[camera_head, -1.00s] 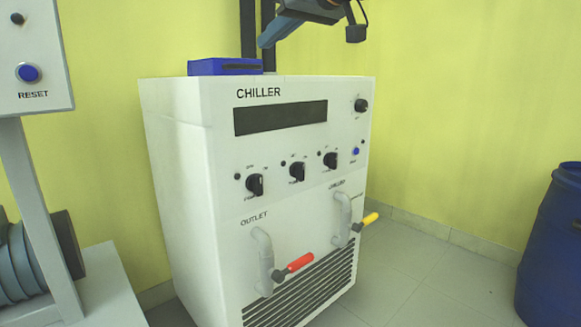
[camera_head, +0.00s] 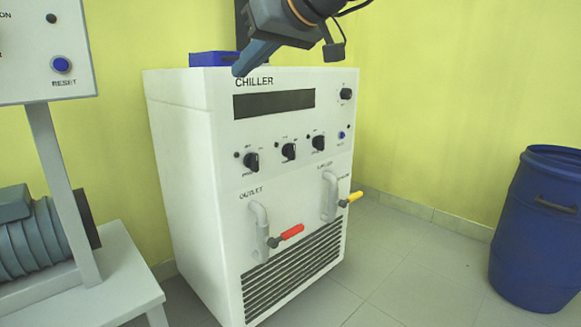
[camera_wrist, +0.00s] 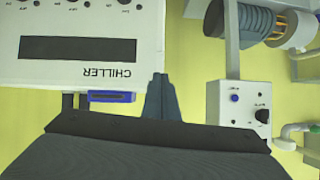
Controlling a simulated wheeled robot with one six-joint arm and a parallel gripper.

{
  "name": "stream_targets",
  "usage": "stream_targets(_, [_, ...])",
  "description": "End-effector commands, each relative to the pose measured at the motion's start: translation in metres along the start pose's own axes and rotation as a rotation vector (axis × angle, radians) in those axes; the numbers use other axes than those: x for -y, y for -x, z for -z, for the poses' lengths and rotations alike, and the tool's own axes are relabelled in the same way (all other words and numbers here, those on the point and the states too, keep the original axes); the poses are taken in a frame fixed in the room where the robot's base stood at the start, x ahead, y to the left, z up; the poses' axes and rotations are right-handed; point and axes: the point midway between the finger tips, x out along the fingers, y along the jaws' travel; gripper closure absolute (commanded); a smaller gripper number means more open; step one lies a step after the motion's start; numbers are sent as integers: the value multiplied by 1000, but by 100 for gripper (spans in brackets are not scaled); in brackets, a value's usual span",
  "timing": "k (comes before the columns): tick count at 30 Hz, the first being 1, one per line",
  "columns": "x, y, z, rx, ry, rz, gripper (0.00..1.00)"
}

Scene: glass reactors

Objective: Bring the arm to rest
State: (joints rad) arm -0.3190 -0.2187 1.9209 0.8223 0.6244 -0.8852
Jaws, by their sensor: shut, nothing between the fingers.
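My gripper (camera_head: 240,70) hangs in from the top of the head view, in front of the upper part of the white chiller (camera_head: 180,140). Its blue-grey fingers point down and left, with the tips near the CHILLER label. In the wrist view the fingers of my gripper (camera_wrist: 160,82) are together with nothing between them. The chiller (camera_wrist: 70,70) appears upside down there, left of the fingers. In the picture the fingertips overlap the chiller's top edge; I cannot tell the distance between them.
A blue box (camera_head: 208,59) lies on the chiller's top. A control box with a RESET button (camera_head: 61,65) stands at left, over a white table (camera_head: 130,285) with a ribbed grey motor (camera_head: 30,240). A blue drum (camera_head: 535,230) stands at right. Floor between drum and chiller is clear.

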Motion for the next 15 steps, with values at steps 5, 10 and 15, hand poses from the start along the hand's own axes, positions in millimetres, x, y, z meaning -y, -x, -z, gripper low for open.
stream_targets(5, [25, -13, -51, 112, -43, 34, 100])
stream_targets(10, [59, -22, -127, 277, -99, 63, 100])
stream_targets(15, [98, -15, -234, 510, -156, 64, 100])
